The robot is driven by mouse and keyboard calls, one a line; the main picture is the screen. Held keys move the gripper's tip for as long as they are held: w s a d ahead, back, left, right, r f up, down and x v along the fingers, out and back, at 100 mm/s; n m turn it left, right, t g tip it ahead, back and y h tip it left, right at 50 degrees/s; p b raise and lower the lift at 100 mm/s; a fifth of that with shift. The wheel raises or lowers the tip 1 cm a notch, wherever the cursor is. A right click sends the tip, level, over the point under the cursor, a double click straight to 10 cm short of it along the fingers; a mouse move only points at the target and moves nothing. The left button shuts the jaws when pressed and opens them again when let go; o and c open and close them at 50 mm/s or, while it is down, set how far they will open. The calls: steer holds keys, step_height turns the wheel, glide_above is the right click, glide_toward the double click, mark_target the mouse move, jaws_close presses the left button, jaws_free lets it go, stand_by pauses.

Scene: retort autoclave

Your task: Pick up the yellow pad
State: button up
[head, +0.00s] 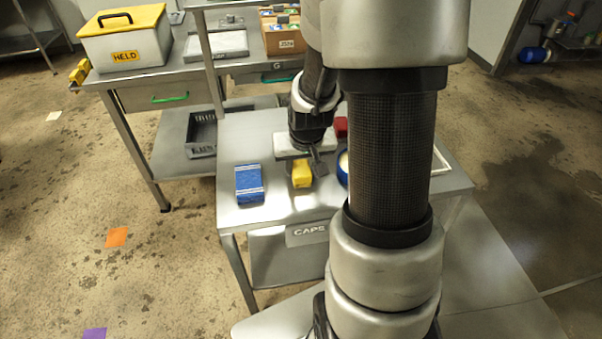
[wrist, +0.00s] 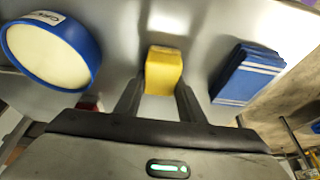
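The yellow pad (head: 302,174) is a small yellow block on the grey metal table (head: 272,212), near its front. In the wrist view the yellow pad (wrist: 163,70) shows between and just beyond the fingertips of my gripper (wrist: 157,95). The fingers stand apart, one on each side of the pad, with a visible gap at least on the left. My gripper (head: 316,164) reaches down close to the pad in the head view, where my arm hides part of it. I cannot tell whether a finger touches the pad.
A folded blue cloth with white stripes (head: 249,184) lies left of the pad. A round blue-rimmed tub with a cream top (wrist: 48,52) stands on the other side, mostly hidden by my arm in the head view. A red object (head: 341,127) sits farther back.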

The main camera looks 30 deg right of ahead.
mark_target(301, 165)
steer(key=shift+c, duration=1.3)
step_height(301, 165, up, 10)
steer(key=shift+p, duration=1.15)
steer(key=shift+o, duration=1)
steer(key=shift+c, duration=0.5)
